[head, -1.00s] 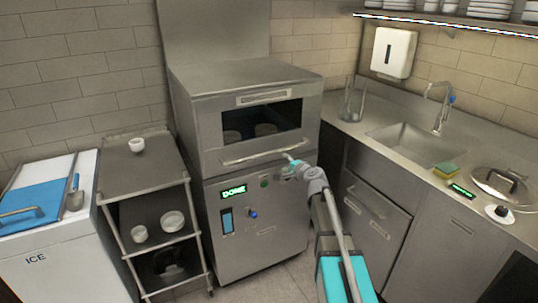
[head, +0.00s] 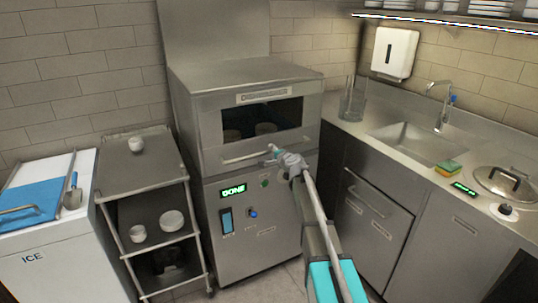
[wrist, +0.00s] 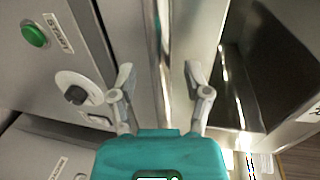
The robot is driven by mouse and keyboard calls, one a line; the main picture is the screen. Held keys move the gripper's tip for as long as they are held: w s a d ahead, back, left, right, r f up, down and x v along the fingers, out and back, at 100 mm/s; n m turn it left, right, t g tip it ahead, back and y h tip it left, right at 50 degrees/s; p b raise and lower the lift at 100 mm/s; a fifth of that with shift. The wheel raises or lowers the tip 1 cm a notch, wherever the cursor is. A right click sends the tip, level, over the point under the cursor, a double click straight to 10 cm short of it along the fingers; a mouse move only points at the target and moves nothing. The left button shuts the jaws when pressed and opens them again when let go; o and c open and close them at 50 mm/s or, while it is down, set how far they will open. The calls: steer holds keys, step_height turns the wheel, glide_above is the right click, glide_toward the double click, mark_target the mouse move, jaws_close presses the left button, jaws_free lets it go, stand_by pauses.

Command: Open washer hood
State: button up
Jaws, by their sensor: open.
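The steel washer hood (head: 212,135) is down on the washer body (head: 275,245), with a dark window (head: 262,120) in its front. A horizontal bar handle (head: 240,158) runs along the hood's lower front; it also shows in the wrist view (wrist: 156,40). My gripper (head: 271,151) is at the right part of this handle. In the wrist view my gripper (wrist: 159,72) is open, with one finger on each side of the bar in the picture. I cannot tell whether the fingers touch it. The washer's green display (head: 233,191) reads DONE.
A green button (wrist: 34,34) and a dial (wrist: 75,95) are on the panel below the hood. A cart with bowls (head: 139,233) stands left of the washer, beside a white ice chest (head: 60,255). A counter with a sink (head: 405,145) is at right.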

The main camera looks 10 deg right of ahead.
steer(key=shift+x, duration=0.85)
jaws_close()
steer(key=shift+a, duration=0.25)
steer(key=shift+d+r, duration=0.1)
steer(key=shift+d, duration=0.05)
